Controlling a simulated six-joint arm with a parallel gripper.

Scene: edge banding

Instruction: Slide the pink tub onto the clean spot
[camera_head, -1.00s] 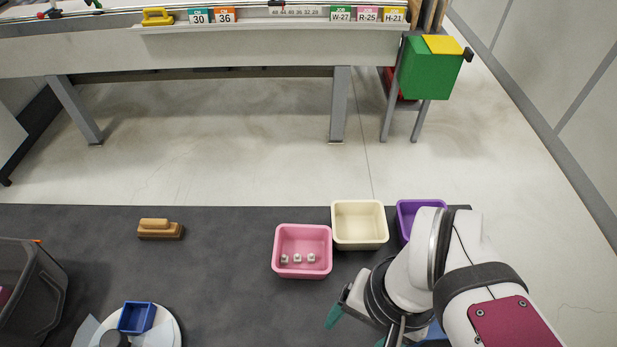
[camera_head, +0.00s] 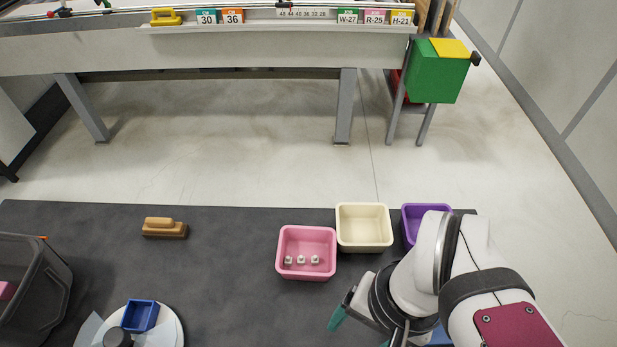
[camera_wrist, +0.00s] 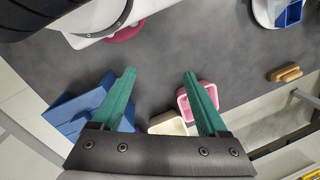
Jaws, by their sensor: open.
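I cannot make out which patch of the mat is the clean spot.
A cream tub (camera_head: 364,228) stands right beside the pink tub, and a purple tub (camera_head: 411,222) is behind my arm. A wooden block (camera_head: 165,228) lies to the left. A small blue tub (camera_head: 140,316) and a dark bin (camera_head: 40,300) are front left. The mat between is open.

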